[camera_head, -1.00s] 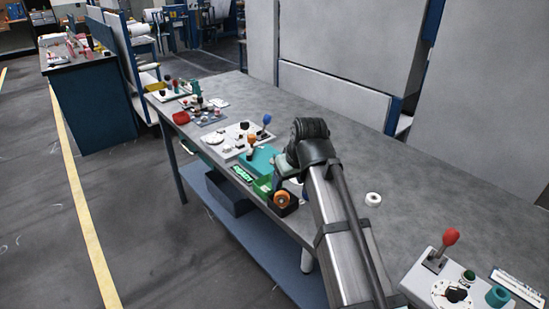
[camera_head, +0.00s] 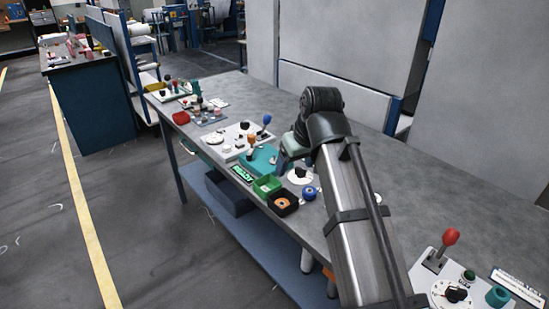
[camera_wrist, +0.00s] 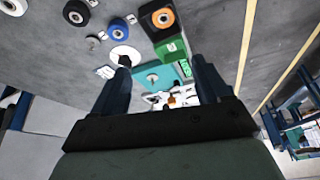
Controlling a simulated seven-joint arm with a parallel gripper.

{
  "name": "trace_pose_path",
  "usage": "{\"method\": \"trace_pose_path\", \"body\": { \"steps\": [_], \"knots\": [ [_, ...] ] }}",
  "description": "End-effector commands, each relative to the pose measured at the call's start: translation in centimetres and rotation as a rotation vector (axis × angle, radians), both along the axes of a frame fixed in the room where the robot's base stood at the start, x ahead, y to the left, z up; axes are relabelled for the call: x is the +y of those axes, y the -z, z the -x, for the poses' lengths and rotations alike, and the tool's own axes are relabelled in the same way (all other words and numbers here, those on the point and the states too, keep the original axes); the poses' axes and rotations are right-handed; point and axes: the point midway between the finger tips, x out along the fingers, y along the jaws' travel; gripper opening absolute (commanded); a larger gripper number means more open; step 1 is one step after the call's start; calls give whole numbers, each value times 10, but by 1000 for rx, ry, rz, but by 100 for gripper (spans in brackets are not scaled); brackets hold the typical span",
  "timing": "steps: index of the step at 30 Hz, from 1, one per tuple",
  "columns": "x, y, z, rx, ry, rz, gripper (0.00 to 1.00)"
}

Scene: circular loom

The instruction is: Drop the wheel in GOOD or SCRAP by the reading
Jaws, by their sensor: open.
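An orange wheel with a dark rim (camera_head: 283,203) lies in the black bin (camera_head: 294,208); it also shows in the wrist view (camera_wrist: 163,18). The green bin (camera_head: 267,184) stands beside it and looks empty of wheels. A teal fixture (camera_wrist: 135,75) and a white dial with a black pointer (camera_head: 300,176) are close by; the reading is too small to tell. My gripper (camera_wrist: 163,76) is open and empty, above the table with the teal fixture between its fingers in the wrist view. Its fingertips are mostly hidden in the head view.
A blue wheel (camera_head: 309,193) stands right of the black bin. A black wheel (camera_wrist: 76,12) and a white wheel (camera_wrist: 14,6) lie farther along. A green sign (camera_head: 242,174) is at the front edge. A red-knobbed lever panel (camera_head: 450,237) is at the right.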

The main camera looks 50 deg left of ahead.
Motion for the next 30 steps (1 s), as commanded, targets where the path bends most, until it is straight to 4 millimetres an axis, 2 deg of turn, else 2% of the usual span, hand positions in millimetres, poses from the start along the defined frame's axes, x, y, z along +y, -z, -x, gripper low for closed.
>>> {"method": "trace_pose_path", "body": {
  "steps": [1,6,12,30],
  "knots": [
    [-3,-9,1,-1,0,-2,76],
    [-11,-30,3,-1,0,-2,76],
    [-18,-45,4,0,0,-1,76],
    [-20,-50,5,0,0,0,76]
  ]
}}
